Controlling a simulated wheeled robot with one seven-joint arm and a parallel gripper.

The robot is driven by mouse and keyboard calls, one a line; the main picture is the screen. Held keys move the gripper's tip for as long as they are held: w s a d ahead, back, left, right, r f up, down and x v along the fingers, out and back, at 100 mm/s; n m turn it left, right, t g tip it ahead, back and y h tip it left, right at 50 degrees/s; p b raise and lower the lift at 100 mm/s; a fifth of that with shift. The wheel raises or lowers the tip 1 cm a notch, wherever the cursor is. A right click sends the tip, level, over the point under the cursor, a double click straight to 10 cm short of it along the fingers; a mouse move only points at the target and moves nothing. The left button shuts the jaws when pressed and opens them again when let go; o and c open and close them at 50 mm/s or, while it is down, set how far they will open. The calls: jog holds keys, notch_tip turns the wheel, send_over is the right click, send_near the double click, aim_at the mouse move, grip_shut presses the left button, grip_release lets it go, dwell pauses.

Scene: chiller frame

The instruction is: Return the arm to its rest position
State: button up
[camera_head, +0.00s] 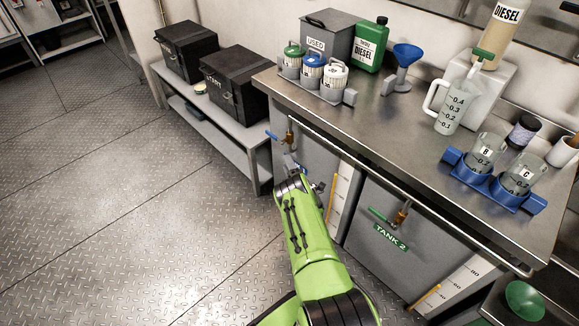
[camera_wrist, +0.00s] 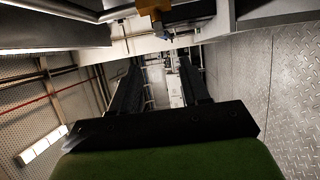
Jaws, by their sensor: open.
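My green arm reaches forward from the bottom of the head view, low in front of the bench. My gripper (camera_head: 303,182) is at its far end, near the front of the tank 1 panel and partly hidden by my own wrist. In the wrist view my gripper (camera_wrist: 160,85) shows two dark fingers standing well apart, with nothing between them. A brass valve with a blue handle (camera_head: 279,138) is just above my gripper on the tank front. I cannot tell whether the gripper touches anything.
The steel bench (camera_head: 395,118) stands close on the right, with a front rail. On it are a blue rack (camera_head: 470,176) with beakers, a measuring jug (camera_head: 447,108) and a green diesel can (camera_head: 371,47). A low shelf (camera_head: 246,135) bears black cases. The floor at left is clear.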

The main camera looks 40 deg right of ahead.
dwell(0.3)
jog(key=w+a+r+m+g, duration=0.1)
jog(key=w+r+m+g, duration=0.2)
jog(key=r, duration=0.7)
jog(key=w+a+r+m, duration=0.1)
jog(key=w+r+m, duration=0.3)
jog(key=r, duration=0.5)
jog(key=s+a+r+m+g, duration=0.1)
jog(key=a+r+g, duration=0.1)
jog(key=a+r, duration=0.5)
jog(key=s+a+r+m+g+y, duration=0.3)
jog(key=s+a+r+m+y, duration=0.1)
jog(key=s+a+r, duration=1.05)
jog(key=s+a+f+m+g+y, duration=0.1)
jog(key=s+a+f+g, duration=0.15)
jog(key=s, duration=1.05)
jog(key=s+a+f+m+g, duration=0.15)
jog(key=s+a, duration=0.25)
jog(key=s, duration=1)
notch_tip(320, 180, up, 18)
jog(key=p, duration=1.8)
jog(key=shift+r, duration=0.25)
